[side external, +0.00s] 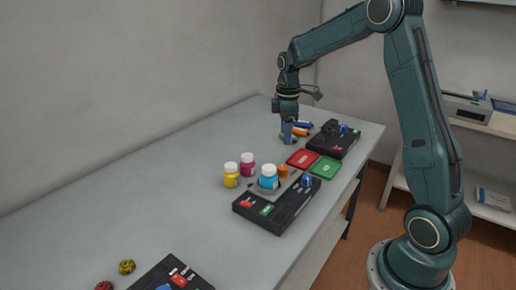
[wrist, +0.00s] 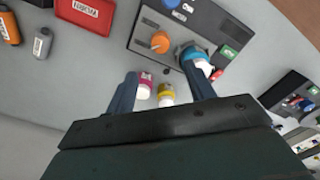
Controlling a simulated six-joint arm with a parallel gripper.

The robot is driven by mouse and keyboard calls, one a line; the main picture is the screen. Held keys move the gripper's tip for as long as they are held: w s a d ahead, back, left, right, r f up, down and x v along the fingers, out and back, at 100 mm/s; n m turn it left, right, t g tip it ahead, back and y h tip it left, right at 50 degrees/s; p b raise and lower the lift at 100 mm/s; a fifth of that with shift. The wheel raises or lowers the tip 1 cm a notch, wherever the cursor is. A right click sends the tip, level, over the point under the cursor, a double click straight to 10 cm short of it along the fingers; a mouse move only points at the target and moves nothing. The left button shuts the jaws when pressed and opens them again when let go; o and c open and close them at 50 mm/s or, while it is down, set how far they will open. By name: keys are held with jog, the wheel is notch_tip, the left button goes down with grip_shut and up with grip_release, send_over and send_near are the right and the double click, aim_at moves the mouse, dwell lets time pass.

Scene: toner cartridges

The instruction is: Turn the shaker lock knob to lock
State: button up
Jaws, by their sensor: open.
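The shaker is a dark box with a grey top plate (side external: 267,207), in the middle of the table; it also shows in the wrist view (wrist: 196,27). An orange knob (wrist: 160,42) with a pointer stands on its plate, also in the side view (side external: 283,171). A blue knob (side external: 307,181) sits near it, partly cut off in the wrist view (wrist: 172,4). I cannot tell which is the lock knob. A cyan bottle with a white cap (side external: 268,178) sits on the shaker. My gripper (side external: 288,139) is open and empty, beyond the red tray and apart from the shaker; its fingers show in the wrist view (wrist: 160,76).
Yellow (side external: 231,175) and magenta (side external: 248,164) bottles stand beside the shaker. A red tray (side external: 302,159) and green tray (side external: 326,168) lie behind it.

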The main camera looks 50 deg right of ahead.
aim_at(284, 168)
notch_tip(284, 168, down, 13)
jog(key=shift+f, duration=0.1)
dwell(0.6)
jog(key=shift+c, duration=0.2)
jog(key=c, duration=0.9)
